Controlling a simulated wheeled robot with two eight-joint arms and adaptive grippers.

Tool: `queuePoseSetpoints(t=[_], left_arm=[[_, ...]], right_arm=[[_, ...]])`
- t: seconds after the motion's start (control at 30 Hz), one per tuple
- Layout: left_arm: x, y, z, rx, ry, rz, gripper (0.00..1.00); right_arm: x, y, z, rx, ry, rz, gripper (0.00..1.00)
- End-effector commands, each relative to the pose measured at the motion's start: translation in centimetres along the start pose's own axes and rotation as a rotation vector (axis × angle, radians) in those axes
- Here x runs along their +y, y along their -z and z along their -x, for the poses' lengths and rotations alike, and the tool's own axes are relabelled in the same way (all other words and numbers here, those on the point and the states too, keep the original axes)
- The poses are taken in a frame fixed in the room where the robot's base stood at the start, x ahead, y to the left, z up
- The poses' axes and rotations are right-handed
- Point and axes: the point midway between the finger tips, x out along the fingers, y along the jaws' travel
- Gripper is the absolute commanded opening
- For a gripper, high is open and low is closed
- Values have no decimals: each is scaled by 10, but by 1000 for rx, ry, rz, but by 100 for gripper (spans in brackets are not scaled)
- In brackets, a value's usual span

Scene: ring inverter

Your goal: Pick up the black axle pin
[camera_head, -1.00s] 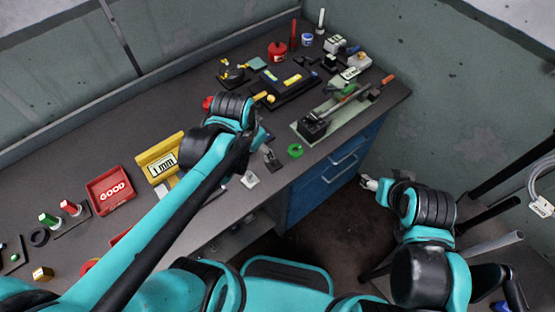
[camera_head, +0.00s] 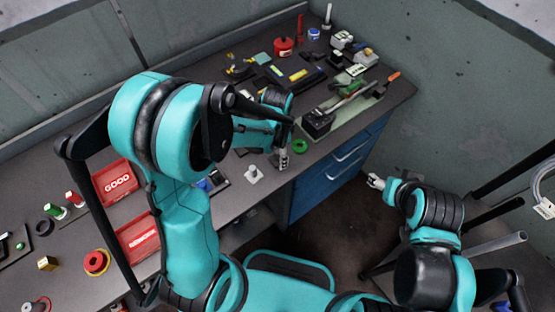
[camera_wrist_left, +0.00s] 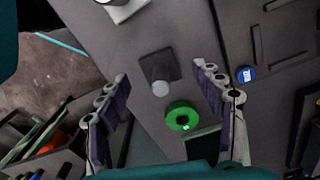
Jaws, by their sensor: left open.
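In the left wrist view, an upright round pin (camera_wrist_left: 160,86) with a grey top stands on a dark square base (camera_wrist_left: 176,65); I take it for the black axle pin. My left gripper (camera_wrist_left: 160,74) is open, with one finger on each side of the pin in the picture. Neither finger visibly touches it; the height gap is unclear. In the head view my left gripper (camera_head: 283,160) points down near the bench's front edge and mostly hides the pin. My right gripper (camera_head: 375,182) hangs away from the bench; its jaws are too small to read.
A green ring (camera_head: 300,146) lies close beside the pin; it also shows in the left wrist view (camera_wrist_left: 183,117). A white piece (camera_head: 253,175) stands to the left. A long green fixture (camera_head: 320,122) lies to the right. Red trays (camera_head: 117,181) are further left.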

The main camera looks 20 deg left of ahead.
Motion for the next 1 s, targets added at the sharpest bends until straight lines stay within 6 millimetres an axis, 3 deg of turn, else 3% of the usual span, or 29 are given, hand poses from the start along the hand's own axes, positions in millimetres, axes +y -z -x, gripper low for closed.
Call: queuePoseSetpoints(t=[0.1,0.37,0.63,1.0], left_arm=[[0,0,-14,0,0,1,67],[0,0,-16,0,1,1,67],[0,0,-16,0,1,1,0],[0,0,-12,0,0,1,0]], right_arm=[[0,-4,-5,0,0,0,63],[0,-3,-4,0,0,0,63],[0,-3,-4,0,0,0,63],[0,-2,-3,0,0,0,63]])
